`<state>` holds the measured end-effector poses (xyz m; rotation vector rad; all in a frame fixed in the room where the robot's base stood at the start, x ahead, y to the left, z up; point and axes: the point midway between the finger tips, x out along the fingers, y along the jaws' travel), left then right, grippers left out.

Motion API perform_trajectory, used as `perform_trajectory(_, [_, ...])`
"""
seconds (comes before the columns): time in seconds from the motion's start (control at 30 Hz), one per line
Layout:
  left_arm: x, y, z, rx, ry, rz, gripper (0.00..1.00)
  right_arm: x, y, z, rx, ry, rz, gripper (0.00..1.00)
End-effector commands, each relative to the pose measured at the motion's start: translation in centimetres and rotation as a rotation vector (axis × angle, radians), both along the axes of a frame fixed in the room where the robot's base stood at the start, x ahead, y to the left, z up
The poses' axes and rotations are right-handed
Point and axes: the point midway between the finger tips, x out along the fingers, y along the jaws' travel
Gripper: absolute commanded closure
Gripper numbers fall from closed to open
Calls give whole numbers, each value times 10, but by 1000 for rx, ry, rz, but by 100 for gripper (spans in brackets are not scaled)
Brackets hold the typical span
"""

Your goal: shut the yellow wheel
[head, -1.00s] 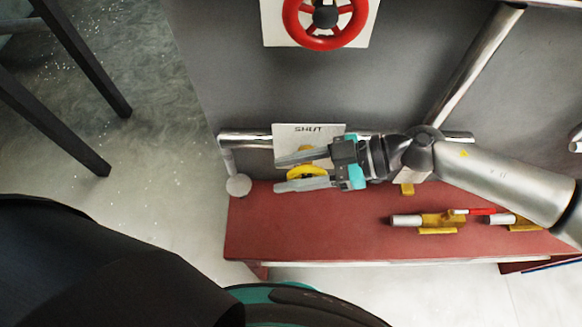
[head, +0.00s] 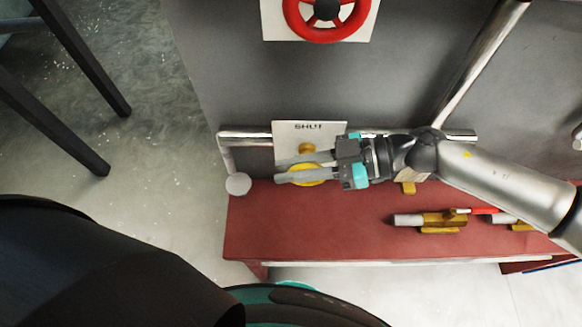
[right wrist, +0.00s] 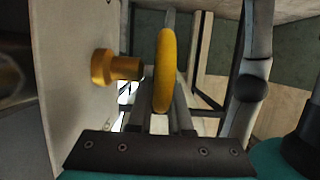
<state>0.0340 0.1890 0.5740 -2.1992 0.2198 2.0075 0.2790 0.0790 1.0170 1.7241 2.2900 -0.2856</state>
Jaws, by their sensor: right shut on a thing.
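The yellow wheel (head: 309,175) stands out from a white plate (head: 322,132) marked SHUT, low on the grey panel. In the right wrist view the yellow wheel (right wrist: 166,70) shows edge-on, beside its brass-coloured stem (right wrist: 112,68). My right gripper (head: 282,171) reaches in from the right, its two grey fingers shut on the wheel. The fingers hide part of the wheel in the head view. In the right wrist view my right gripper (right wrist: 165,112) lies around the wheel's lower part. My left gripper is not in view.
A red wheel (head: 326,10) is on the panel above. A chrome pipe (head: 245,137) runs behind the plate. A red bench (head: 320,228) below carries yellow-and-grey fittings (head: 430,220). Dark legs (head: 70,120) stand at left, with open floor between.

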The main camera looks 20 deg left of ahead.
Motion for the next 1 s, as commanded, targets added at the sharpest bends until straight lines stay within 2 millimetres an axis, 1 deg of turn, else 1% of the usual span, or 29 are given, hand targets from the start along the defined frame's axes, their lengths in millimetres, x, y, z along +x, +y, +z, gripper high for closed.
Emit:
perform_trajectory(0.03, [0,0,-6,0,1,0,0,-1,-1,-3,21,12,-1,100])
perform_trajectory(0.1, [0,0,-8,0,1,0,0,-1,-1,-1,45,18,1,100])
perform_trajectory(0.43, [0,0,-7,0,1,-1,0,0,-1,2,57,17,1,100])
perform_trajectory(0.47, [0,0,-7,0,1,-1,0,0,-1,2,57,17,1,79])
perform_trajectory(0.7, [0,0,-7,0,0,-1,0,0,-1,2,57,16,0,52])
perform_trajectory(1.0, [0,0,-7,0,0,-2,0,0,-1,2,57,15,0,52])
